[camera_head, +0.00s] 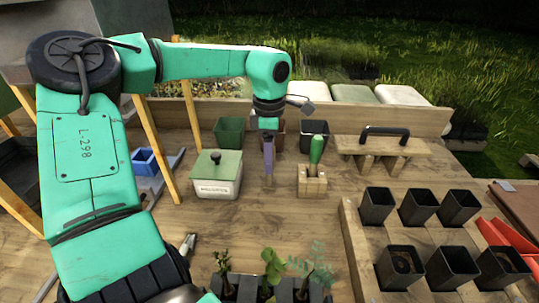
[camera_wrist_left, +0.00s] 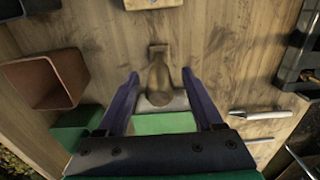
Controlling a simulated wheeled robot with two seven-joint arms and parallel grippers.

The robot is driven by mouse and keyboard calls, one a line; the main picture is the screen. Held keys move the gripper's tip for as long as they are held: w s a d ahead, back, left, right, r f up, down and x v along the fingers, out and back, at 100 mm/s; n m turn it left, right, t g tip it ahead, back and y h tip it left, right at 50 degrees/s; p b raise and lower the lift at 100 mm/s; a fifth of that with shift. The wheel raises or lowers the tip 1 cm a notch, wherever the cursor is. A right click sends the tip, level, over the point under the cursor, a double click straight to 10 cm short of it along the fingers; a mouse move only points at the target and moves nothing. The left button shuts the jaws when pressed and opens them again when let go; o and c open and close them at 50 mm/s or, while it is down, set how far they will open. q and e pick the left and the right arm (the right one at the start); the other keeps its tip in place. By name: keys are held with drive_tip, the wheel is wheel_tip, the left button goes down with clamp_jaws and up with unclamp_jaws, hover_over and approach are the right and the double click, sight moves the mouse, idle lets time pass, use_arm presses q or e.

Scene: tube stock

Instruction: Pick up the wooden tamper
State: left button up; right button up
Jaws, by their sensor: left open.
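The wooden tamper (camera_wrist_left: 159,80) shows in the left wrist view as a brown wooden piece with a narrow end at the top and a wider lower part. It lies between the two purple fingers of my left gripper (camera_wrist_left: 160,75), with gaps on both sides. In the head view, my left gripper (camera_head: 268,172) points down at the table between a lidded box and a wooden block. The fingers appear in line there and the tamper is mostly hidden by them. The gripper is open. My right gripper is not in view.
The green-lidded box (camera_head: 217,175) stands close on the left, the wooden block (camera_head: 313,182) with a green handle on the right. Pots (camera_head: 229,132) stand behind. A metal tool (camera_head: 188,243) and seedlings (camera_head: 270,268) are nearer. A pot tray (camera_head: 352,235) is at right.

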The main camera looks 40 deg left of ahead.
use_arm(q)
drive_tip(key=c, duration=1)
clamp_jaws()
drive_tip(key=shift+w+r, duration=0.1)
drive_tip(key=shift+r, duration=0.05)
